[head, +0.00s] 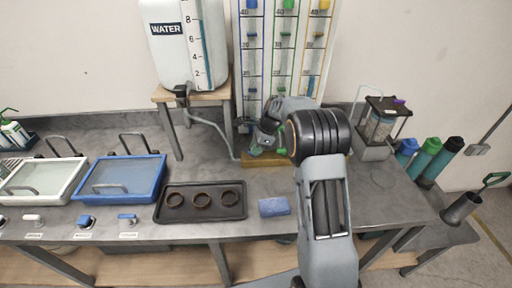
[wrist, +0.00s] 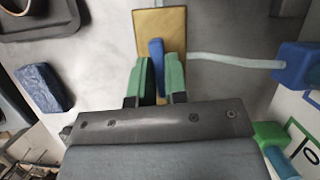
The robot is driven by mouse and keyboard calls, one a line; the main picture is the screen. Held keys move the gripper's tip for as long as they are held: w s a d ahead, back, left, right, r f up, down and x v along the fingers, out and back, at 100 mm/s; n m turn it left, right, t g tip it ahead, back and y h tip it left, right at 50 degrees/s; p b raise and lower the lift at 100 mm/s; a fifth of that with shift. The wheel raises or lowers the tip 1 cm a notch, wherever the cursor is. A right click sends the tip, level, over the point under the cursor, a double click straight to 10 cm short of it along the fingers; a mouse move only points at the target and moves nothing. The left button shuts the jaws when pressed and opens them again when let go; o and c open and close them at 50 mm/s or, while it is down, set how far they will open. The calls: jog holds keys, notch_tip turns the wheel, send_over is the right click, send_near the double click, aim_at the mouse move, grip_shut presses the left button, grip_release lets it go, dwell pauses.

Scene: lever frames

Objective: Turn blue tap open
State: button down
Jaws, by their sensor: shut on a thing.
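The blue tap handle (wrist: 156,52) stands out over a wooden board (wrist: 160,20) in the wrist view. My gripper (wrist: 157,75) has its green fingertips on both sides of the handle and is shut on it. The handle's lower part is hidden between the fingers. In the head view my gripper (head: 262,137) is low over the wooden board (head: 255,160) at the back of the bench, and my arm hides most of the tap. A pale tube (wrist: 225,60) runs from the board to a blue block in the wrist view.
A white water tank (head: 165,45) stands on a wooden stand left of my gripper. A dark tray (head: 175,212) with three brown rings and a blue sponge (head: 273,207) lie in front. A measuring board (head: 270,85) rises behind. A lantern-like device (head: 380,125) stands at right.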

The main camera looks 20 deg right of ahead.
jog(key=n+p, duration=0.1)
jog(key=n, duration=0.1)
jog(key=n+g+p, duration=0.1)
jog(key=n, duration=0.1)
jog(key=shift+r+g, duration=0.1)
jog(key=shift+g, duration=0.2)
jog(key=n+p, duration=0.1)
jog(key=n, duration=0.1)
jog(key=n+g+p, duration=0.1)
jog(key=n, duration=0.2)
jog(key=shift+w+a+g+h, duration=0.1)
jog(key=shift+w+g+h, duration=0.05)
jog(key=shift+g+h, duration=0.2)
jog(key=n, duration=0.2)
jog(key=n+g+h, duration=0.1)
jog(key=n, duration=0.1)
jog(key=shift+h+p, duration=0.25)
jog(key=shift+p, duration=0.1)
jog(key=shift+a+n+g+h, duration=0.1)
jog(key=shift+n+g+h, duration=0.35)
jog(key=shift+n, duration=1.35)
jog(key=shift+n+h, duration=0.25)
jog(key=shift+n, duration=0.05)
jog(key=c, duration=1.1)
grip_release()
jog(key=shift+c, duration=0.2)
